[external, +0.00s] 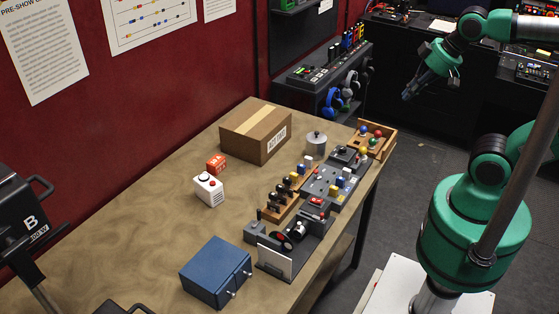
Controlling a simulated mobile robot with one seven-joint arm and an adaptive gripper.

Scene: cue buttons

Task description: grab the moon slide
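No moon marking can be made out at this size, so I cannot tell which item is the moon slide. A grey console (318,187) with blue and yellow knobs lies near the table's right edge. In front of it is a dark device (293,233) with a round black part, beside an upright pale panel (273,263). My gripper (407,95) hangs in the air at the upper right, beyond the table edge and apart from everything on it. Its fingers are small and dark, and whether they are open is unclear.
The table's left middle is clear.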

